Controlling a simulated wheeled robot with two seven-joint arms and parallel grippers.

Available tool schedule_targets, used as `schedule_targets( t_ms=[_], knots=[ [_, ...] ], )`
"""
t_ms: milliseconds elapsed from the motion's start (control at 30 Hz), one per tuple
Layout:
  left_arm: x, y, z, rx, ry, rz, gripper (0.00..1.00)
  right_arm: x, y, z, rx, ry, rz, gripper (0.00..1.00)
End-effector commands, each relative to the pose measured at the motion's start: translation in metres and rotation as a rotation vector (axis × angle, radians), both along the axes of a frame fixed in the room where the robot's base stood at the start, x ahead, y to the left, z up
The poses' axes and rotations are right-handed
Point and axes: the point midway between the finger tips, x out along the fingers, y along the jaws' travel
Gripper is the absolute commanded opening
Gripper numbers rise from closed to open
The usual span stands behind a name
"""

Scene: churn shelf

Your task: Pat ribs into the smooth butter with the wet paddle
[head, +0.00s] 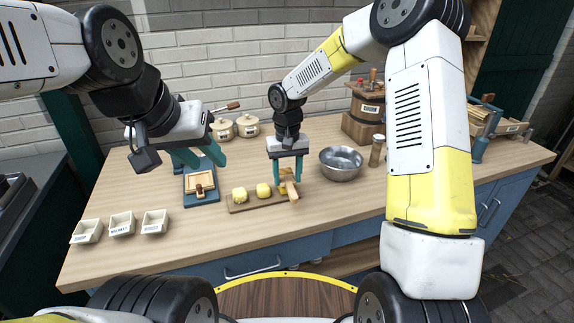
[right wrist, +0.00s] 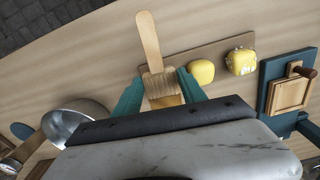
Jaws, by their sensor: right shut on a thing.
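My right gripper (head: 285,181) is shut on a ribbed wooden paddle (right wrist: 150,42), which it holds over the right end of a wooden board (head: 233,208). The paddle's handle points towards the table's front edge. A yellow patch (right wrist: 166,101) shows by the paddle's ribbed part in the right wrist view, possibly butter; contact cannot be told. Two yellow butter lumps sit further left on the board: a smooth-looking one (right wrist: 201,71) and one with marks on its surface (right wrist: 240,62). My left gripper (head: 205,160) is open and empty, above the table behind the board.
A metal bowl (head: 341,172) stands right of the board. A wooden mould on a blue base (head: 201,196) is at left. Three labelled trays (head: 121,226) stand at front left. Two lidded pots (head: 248,128) and a wooden churn (head: 362,128) stand at the back.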

Motion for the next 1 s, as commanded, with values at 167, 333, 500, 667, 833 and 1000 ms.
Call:
schedule_targets(
  t_ms=[167,333,500,667,833,1000],
  knots=[
    [0.0,0.0,0.0,0.0,0.0,0.0,0.36,0.0,0.0,-0.002,0.0,0.0,0.0,0.08],
    [0.0,0.0,0.0,0.0,0.0,0.0,0.36,0.0,0.0,-0.004,0.0,0.0,0.0,0.08],
    [0.0,0.0,0.0,0.0,0.0,0.0,0.36,0.0,0.0,-0.006,0.0,0.0,0.0,0.08],
    [0.0,0.0,0.0,0.0,0.0,0.0,0.36,0.0,0.0,-0.008,0.0,0.001,0.0,0.08],
    [0.0,0.0,0.0,0.0,0.0,0.0,0.36,0.0,0.0,-0.01,0.0,0.0,0.0,0.08],
    [0.0,0.0,0.0,0.0,0.0,0.0,0.36,0.0,0.0,-0.012,0.0,0.0,0.0,0.08]
  ],
)
